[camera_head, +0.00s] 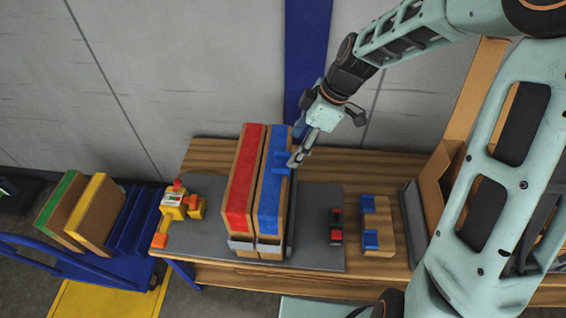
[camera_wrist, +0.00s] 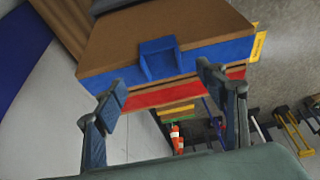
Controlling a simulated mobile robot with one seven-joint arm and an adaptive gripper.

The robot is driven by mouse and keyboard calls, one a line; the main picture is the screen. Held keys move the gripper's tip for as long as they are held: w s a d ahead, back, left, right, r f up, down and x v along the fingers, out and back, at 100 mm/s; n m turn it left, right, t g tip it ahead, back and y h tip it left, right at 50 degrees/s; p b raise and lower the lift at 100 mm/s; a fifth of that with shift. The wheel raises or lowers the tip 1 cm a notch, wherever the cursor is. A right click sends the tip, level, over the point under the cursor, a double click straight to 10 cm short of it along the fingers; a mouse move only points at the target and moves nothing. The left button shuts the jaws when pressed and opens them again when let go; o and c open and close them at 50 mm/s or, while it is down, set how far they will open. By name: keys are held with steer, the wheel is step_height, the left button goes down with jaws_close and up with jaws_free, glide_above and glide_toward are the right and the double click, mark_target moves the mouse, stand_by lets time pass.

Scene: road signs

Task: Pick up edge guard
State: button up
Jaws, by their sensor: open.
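A blue edge guard (camera_head: 283,162) sits over the top right edge of the blue-striped cardboard box (camera_head: 268,195). In the wrist view this edge guard (camera_wrist: 158,58) shows on the box's edge, ahead of and between my fingers. My gripper (camera_head: 297,158) is just to the right of the guard, by the upper part of the box. In the wrist view my gripper (camera_wrist: 162,82) is open, with nothing between its fingers. I cannot tell whether a finger touches the guard.
A red-striped box (camera_head: 241,185) stands close beside the blue-striped one. Two more blue guards (camera_head: 370,240) sit on a wooden block (camera_head: 383,213) to the right. A red and black item (camera_head: 336,226) lies on the grey mat (camera_head: 317,240). Yellow devices (camera_head: 173,203) stand left.

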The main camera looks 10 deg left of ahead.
mark_target(280, 164)
steer(key=x, duration=0.2)
steer(key=p+x, duration=0.1)
steer(key=x, duration=0.1)
steer(key=shift+s+a+f, duration=0.2)
steer(key=shift+a, duration=0.3)
steer(key=shift+a+f, duration=0.1)
steer(key=shift+f, duration=0.4)
steer(key=c, duration=1.2)
steer(key=shift+c, duration=0.2)
steer(key=shift+r, duration=0.1)
